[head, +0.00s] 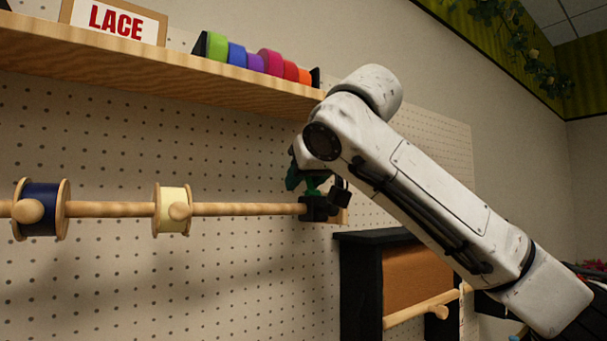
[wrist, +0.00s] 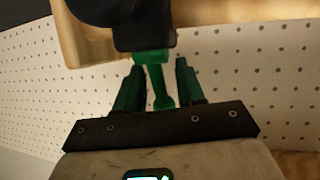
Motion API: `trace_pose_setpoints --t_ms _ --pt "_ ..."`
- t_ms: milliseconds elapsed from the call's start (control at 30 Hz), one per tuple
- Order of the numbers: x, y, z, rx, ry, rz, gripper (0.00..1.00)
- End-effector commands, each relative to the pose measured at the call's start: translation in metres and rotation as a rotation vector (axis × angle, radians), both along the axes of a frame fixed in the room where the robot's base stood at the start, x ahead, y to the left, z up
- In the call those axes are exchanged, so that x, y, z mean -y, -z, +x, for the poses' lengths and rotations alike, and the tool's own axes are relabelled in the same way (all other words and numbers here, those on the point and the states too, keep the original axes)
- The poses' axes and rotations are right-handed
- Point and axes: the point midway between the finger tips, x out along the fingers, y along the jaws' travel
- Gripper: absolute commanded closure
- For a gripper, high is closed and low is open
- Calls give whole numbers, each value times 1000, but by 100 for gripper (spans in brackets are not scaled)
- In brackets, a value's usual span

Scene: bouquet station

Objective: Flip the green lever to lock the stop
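The green lever (wrist: 155,80) hangs from the black stop (wrist: 145,25) in the wrist view, its rounded end pointing toward my gripper's palm. My gripper (wrist: 159,66) is open, with one dark green finger on each side of the lever and a visible gap on both sides. In the head view the black stop (head: 317,208) sits at the right end of the wooden rod (head: 250,209). The green lever (head: 313,187) rises above it. My gripper (head: 296,179) is just beside the lever, partly hidden by my arm.
A navy ribbon spool (head: 40,210) and a cream spool (head: 174,209) hang on the rod to the left. A wooden shelf (head: 150,66) with coloured rolls runs above. A black-framed unit (head: 361,285) stands below right. The pegboard (head: 120,130) lies behind.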

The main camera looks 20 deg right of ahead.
Motion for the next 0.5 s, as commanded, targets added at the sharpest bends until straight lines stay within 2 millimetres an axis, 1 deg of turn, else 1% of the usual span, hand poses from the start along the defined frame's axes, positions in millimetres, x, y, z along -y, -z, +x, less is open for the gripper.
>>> trace_pose_setpoints --t_ms 133,400,500 --pt "0 3 7 -1 0 0 62" --pt "-1 4 7 0 0 0 62" --pt "-1 4 7 0 0 -1 71"
